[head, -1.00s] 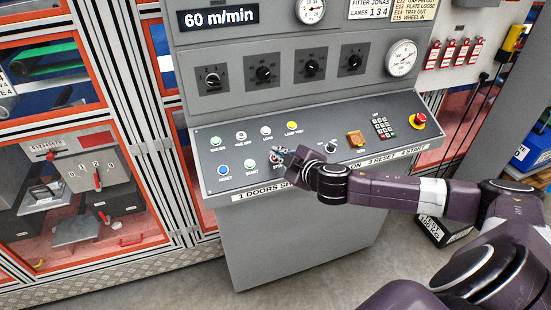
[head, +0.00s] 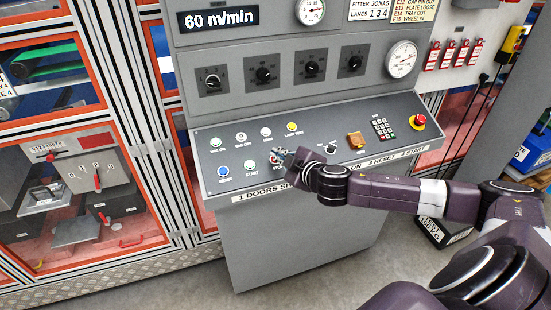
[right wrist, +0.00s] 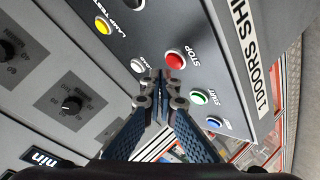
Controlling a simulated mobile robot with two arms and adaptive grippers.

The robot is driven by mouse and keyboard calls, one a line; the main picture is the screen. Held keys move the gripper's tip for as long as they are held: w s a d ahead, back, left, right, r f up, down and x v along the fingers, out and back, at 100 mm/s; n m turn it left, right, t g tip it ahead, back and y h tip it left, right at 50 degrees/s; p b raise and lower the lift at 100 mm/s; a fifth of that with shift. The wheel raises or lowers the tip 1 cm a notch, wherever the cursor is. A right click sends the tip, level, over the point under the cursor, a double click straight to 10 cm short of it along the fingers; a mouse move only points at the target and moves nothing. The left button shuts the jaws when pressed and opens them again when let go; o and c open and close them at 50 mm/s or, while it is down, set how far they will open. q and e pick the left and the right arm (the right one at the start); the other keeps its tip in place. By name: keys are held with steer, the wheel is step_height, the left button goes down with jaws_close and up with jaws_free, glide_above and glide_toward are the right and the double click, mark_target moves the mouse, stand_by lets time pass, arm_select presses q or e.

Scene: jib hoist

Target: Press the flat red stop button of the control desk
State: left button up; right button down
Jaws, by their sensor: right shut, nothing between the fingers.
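The control desk (head: 350,112) has a sloping grey panel. Its flat red stop button (right wrist: 175,60), labelled STOP, shows clearly in the right wrist view. In the head view only a sliver of red shows beside my fingertips. My right gripper (head: 281,153) is over the front row of buttons, shut and empty. In the right wrist view its closed fingertips (right wrist: 160,82) lie just beside the red button in the picture; I cannot tell how far they are from the panel. My left gripper is not in view.
A green start button (head: 250,163) and a blue reset button (head: 223,170) lie left of the stop button. White and yellow buttons (head: 291,126) are behind. A red mushroom button (head: 418,121) stands at the desk's right end, near a keypad (head: 383,128).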

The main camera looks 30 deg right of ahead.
steer(key=shift+w+f, duration=0.15)
steer(key=shift+f, duration=0.25)
steer(key=shift+w+f+b, duration=0.15)
steer(key=shift+f+b, duration=0.35)
stand_by(1.0)
steer(key=shift+r, duration=0.1)
steer(key=shift+s+r+p, duration=0.3)
steer(key=shift+r+p, duration=0.45)
steer(key=shift+p, duration=0.05)
steer(key=shift+s+r+p, duration=0.15)
steer(key=shift+r+p, duration=0.35)
steer(key=shift+r, duration=0.05)
steer(key=r+p, duration=0.1)
steer(key=s+r+p, duration=0.1)
steer(key=r+p, duration=0.1)
steer(key=shift+s+a+r, duration=0.2)
steer(key=shift+s+r, duration=0.05)
steer(key=shift+s, duration=0.05)
